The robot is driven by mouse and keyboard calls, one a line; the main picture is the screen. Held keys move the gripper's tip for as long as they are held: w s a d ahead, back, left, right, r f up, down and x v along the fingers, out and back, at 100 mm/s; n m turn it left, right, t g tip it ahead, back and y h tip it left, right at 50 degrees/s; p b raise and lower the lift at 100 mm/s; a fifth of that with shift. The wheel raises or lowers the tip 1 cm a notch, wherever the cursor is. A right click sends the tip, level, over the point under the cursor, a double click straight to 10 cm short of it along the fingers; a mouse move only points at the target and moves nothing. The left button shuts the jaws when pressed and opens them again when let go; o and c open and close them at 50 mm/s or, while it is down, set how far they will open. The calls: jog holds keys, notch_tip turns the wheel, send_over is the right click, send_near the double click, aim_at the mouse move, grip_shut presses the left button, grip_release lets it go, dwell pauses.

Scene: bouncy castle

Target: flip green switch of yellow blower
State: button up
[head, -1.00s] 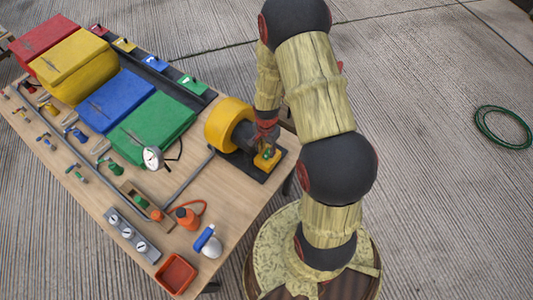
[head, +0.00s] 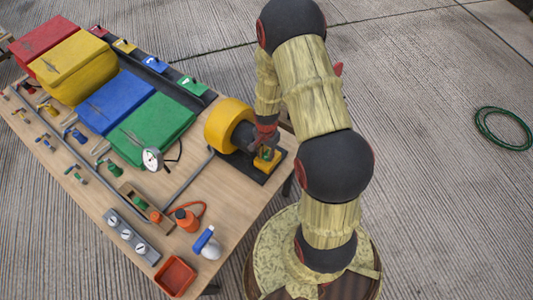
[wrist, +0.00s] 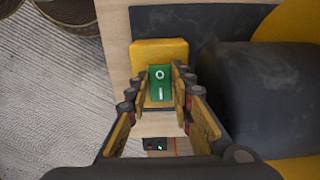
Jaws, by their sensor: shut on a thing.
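The yellow blower (head: 232,118) sits at the right end of the wooden table, with a dark cylindrical body on a dark base plate. Its yellow switch box (wrist: 158,50) carries the green switch (wrist: 160,80), which bears a white circle and a white bar. In the head view the switch is mostly hidden by my gripper (head: 265,148). In the wrist view my gripper (wrist: 161,88) has a finger on each side of the green switch, shut on it.
Green (head: 153,130), blue (head: 116,100), yellow (head: 75,65) and red (head: 42,42) blocks fill the table's left part. A green hose (head: 503,128) lies on the floor.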

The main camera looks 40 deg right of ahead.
jog(key=shift+d+r+y+p, duration=0.1)
jog(key=shift+r+y+p, duration=0.15)
jog(key=shift+p, duration=0.8)
grip_shut()
jog(key=shift+f+y+p, duration=0.15)
jog(key=shift+y+p, duration=0.3)
jog(key=shift+p, duration=0.35)
jog(key=o, duration=0.7)
grip_release()
jog(key=shift+w, duration=0.1)
notch_tip(320, 180, up, 12)
jog(key=d, duration=0.1)
jog(key=shift+w+d, duration=0.2)
jog(key=shift+d, duration=0.05)
jog(key=shift+f, duration=0.15)
